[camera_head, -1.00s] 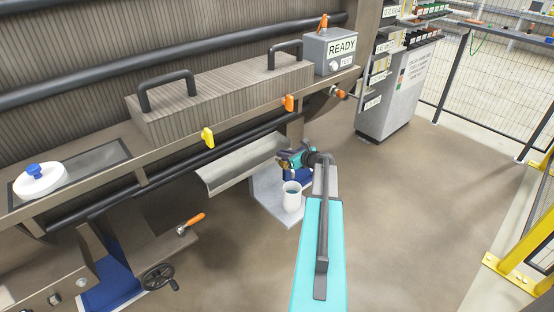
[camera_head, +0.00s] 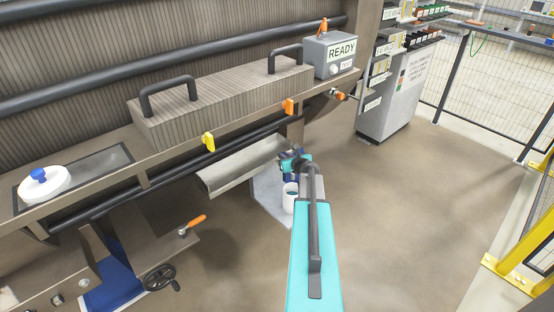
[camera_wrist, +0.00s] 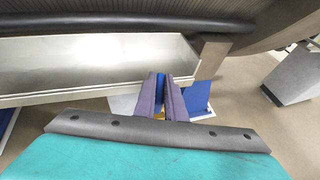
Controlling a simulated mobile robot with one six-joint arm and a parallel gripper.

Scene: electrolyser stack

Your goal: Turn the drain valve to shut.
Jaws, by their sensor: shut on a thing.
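My gripper (camera_wrist: 163,97) is low under the front of the stack, beside the end of a grey trough. In the head view my gripper (camera_head: 291,161) is small and partly hidden by my own wrist. A blue block (camera_wrist: 197,96) stands just right of the fingers.
The metal trough (camera_head: 243,163) lies left of my gripper. A white cup (camera_head: 290,201) stands on a grey plate below it. Other handles, yellow (camera_head: 208,142) and orange (camera_head: 288,106), sit on the beam above. Open floor lies to the right.

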